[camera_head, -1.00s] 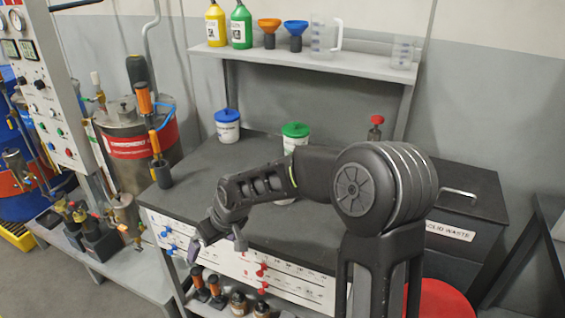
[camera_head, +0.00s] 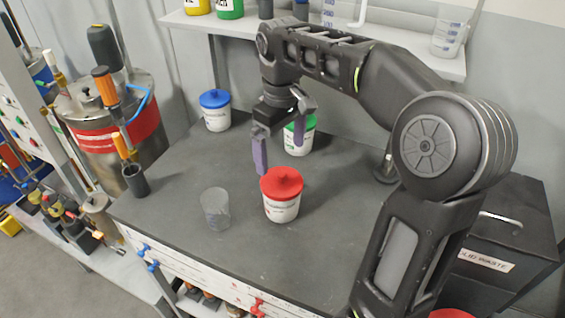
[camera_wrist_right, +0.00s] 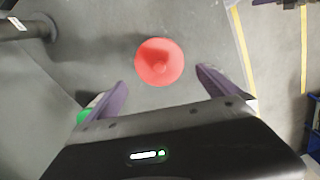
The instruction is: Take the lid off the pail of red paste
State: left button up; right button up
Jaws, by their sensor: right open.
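The pail of red paste (camera_head: 281,208) is a white pail standing upright on the dark bench top. Its red lid (camera_head: 282,183) with a knob on top is on it. In the right wrist view the red lid (camera_wrist_right: 159,62) shows from above, a little beyond and between the fingers. My right gripper (camera_head: 281,155) is open and empty, above and behind the red lid, its purple fingers apart. It also shows in the right wrist view (camera_wrist_right: 160,80). My left gripper is not in view.
A pail with a green lid (camera_head: 299,138) stands behind, partly hidden by my right gripper. A blue-lidded pail (camera_head: 215,111) stands at the back left. A clear beaker (camera_head: 215,209) is left of the red-lidded pail.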

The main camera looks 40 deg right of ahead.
aim_at(282, 174)
jog(key=shift+d+r, duration=0.1)
jog(key=shift+d, duration=0.05)
jog(key=shift+s+a+r, duration=0.1)
jog(key=shift+s+a, duration=0.05)
jog(key=shift+a, duration=0.05)
jog(key=shift+f+b, duration=0.35)
jog(key=shift+f, duration=1)
jog(key=shift+d+f+p, duration=0.15)
jog(key=shift+f+p, duration=0.35)
jog(key=shift+f, duration=2.1)
jog(key=c, duration=1.1)
